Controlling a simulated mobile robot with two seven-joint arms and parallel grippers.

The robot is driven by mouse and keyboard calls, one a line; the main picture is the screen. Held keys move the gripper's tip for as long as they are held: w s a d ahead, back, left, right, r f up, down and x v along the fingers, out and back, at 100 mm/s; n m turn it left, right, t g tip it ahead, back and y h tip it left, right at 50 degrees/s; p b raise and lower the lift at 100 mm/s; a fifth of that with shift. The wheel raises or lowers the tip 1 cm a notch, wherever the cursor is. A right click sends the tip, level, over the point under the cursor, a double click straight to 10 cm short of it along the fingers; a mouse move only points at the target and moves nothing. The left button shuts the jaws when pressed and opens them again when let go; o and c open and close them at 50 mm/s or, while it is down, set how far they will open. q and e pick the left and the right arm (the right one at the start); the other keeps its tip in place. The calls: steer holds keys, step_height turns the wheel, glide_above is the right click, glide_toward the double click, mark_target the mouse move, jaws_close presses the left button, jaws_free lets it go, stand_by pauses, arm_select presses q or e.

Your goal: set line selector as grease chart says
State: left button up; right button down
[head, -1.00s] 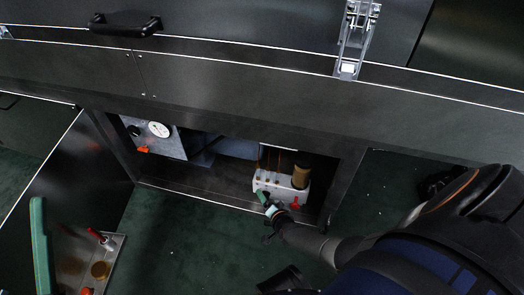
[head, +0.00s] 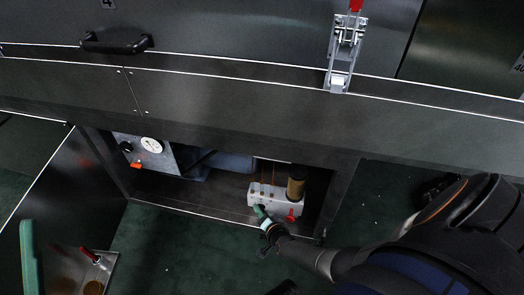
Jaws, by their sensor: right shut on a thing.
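A pale grey block (head: 266,192) with several small fittings and a brown cylinder (head: 296,187) sits in the open lower bay. A small red lever (head: 291,214) is on its front right. A short green handle (head: 258,211) shows at its front left. My right gripper (head: 266,222) is at that green handle and appears shut on it; the fingertips are small and dark, so the exact hold is unclear. The right arm comes in from the right. My left gripper is not in view. I cannot make out a grease chart or any selector markings.
A grey panel with a white gauge (head: 151,145) and an orange-red handle (head: 136,165) is at the bay's left. An open door (head: 60,205) stands left, near a green bar (head: 28,255) and a plate with a red lever (head: 89,254).

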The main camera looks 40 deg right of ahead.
steer(key=shift+f+m+t+y, duration=0.15)
steer(key=shift+m+t+y, duration=0.15)
steer(key=shift+t, duration=0.2)
stand_by(0.3)
steer(key=shift+c, duration=2)
jaws_free()
steer(key=shift+s, duration=0.1)
